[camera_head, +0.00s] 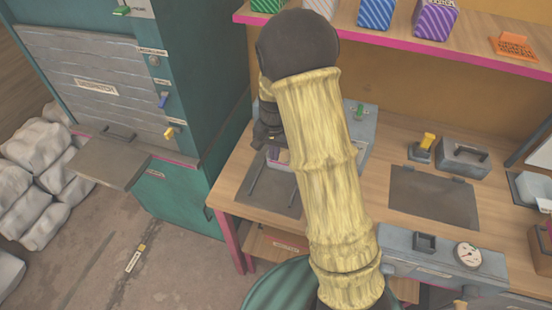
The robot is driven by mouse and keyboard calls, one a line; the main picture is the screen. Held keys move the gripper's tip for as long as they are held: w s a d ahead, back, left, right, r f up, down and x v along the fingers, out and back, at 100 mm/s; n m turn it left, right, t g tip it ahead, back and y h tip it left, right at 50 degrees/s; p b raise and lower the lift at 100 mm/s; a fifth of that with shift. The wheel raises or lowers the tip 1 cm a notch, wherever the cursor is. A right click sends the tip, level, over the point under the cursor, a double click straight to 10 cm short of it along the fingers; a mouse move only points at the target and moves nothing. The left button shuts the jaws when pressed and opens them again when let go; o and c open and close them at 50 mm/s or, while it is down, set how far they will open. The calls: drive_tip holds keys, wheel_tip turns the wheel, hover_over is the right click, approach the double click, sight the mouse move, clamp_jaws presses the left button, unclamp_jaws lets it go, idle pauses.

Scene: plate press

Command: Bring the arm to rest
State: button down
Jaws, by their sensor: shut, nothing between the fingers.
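My arm, in a pale yellow ribbed sleeve (318,170), rises from the bottom centre to a dark joint (297,48) near the shelf and bends down behind itself. My dark gripper (262,140) shows small at the left of the sleeve, above the left part of the wooden bench. It is shut and holds nothing. Part of it is hidden by the sleeve. Its exact height over the bench cannot be told.
The wooden workbench (372,130) holds a dark plate (433,196), a grey block (464,157) and a gauge (467,255). A shelf (390,35) with patterned boxes runs above. A teal cabinet (205,80) with an outlet tray (108,163) and grey sacks (35,145) stand left.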

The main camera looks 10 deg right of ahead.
drive_tip(key=shift+s+d, duration=0.15)
drive_tip(key=shift+d, duration=0.05)
drive_tip(key=s+r+n+t, duration=0.1)
drive_tip(key=s+r+n, duration=0.2)
drive_tip(key=s, duration=0.5)
drive_tip(key=s+d+r+n+t, duration=0.1)
drive_tip(key=s+r+n, duration=0.2)
drive_tip(key=s+r, duration=0.3)
drive_tip(key=s, duration=0.3)
drive_tip(key=shift+s+d+t, duration=0.15)
drive_tip(key=shift+d+t, duration=0.1)
drive_tip(key=shift+t, duration=0.05)
